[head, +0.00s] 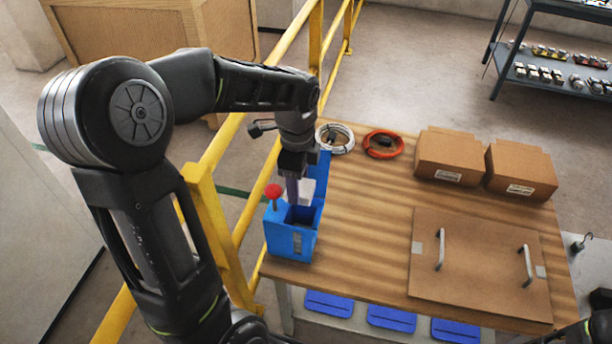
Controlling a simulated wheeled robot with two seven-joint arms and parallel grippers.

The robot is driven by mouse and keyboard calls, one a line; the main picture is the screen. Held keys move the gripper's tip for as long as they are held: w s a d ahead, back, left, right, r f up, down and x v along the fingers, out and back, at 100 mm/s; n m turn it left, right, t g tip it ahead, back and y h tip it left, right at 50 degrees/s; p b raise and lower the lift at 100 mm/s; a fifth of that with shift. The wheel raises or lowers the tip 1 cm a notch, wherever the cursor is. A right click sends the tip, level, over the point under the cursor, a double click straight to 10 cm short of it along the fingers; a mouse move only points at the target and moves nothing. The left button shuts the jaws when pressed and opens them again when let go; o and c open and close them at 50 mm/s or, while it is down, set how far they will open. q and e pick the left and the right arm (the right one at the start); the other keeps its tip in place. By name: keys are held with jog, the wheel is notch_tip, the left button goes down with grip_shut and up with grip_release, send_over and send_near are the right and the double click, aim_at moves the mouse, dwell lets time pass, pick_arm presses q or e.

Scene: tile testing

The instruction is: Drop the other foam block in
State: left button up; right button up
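A blue box (291,240) with an open top and a raised lid (323,172) stands at the table's left edge. It has a red round knob (273,191) on a stem at its left. My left gripper (293,203) points down into the box's opening. Its fingers are small and partly hidden, so I cannot tell whether they are open or shut. A pale patch (307,188) shows just right of the fingers, against the lid; I cannot tell if it is a foam block or part of the box. No foam block is clearly visible. My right gripper is not in view.
On the wooden table (365,235) lie a white cable coil (348,138), an orange coil (383,154), two cardboard boxes (450,155) and a brown panel with two handles (480,265). A yellow railing (215,225) runs along the left. The table's middle is clear.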

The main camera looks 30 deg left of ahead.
pick_arm(q)
jog(key=shift+f, duration=0.1)
dwell(0.3)
jog(key=shift+f+b, duration=2.35)
jog(key=shift+f, duration=0.55)
jog(key=o, duration=1.4)
jog(key=shift+r, duration=0.15)
notch_tip(320, 180, up, 8)
jog(key=shift+f+b, duration=0.25)
jog(key=shift+b, duration=0.1)
